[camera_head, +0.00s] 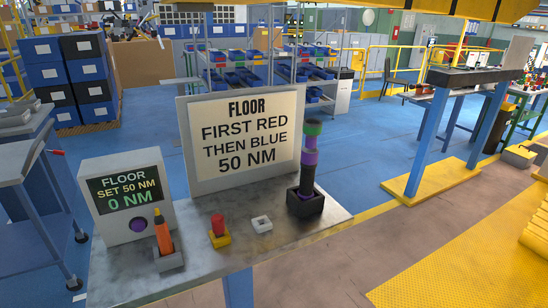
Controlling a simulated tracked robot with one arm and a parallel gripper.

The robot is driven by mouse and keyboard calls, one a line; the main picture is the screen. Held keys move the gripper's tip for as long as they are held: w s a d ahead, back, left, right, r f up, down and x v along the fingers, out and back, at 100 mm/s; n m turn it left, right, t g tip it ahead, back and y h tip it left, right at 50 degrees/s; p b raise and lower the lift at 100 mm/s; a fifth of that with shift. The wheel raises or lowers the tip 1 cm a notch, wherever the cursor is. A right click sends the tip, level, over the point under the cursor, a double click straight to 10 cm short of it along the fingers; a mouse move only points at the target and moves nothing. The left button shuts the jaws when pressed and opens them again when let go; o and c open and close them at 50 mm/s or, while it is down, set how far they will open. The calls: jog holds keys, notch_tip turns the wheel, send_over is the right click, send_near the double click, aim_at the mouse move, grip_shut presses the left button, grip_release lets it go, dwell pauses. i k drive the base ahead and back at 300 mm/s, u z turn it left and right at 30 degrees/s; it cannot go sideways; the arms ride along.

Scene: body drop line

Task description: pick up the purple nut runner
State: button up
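A dark upright tool with purple bands, which looks like the purple nut runner (309,158), stands in a black square holder (305,203) at the right end of a grey metal bench (215,255). Its upper part also has a green band and a dark top. Purple shows again low down at the holder. My gripper is not in view.
On the bench stand a torque display (128,195) reading 0 NM, an orange tool (162,232) in a grey holder, a red piece (217,224) on a yellow base, and a white square ring (261,224). A sign (243,140) stands behind.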

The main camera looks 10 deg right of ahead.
aim_at(313, 128)
jog(key=u, duration=0.15)
jog(key=i, duration=1.05)
jog(key=z, duration=0.1)
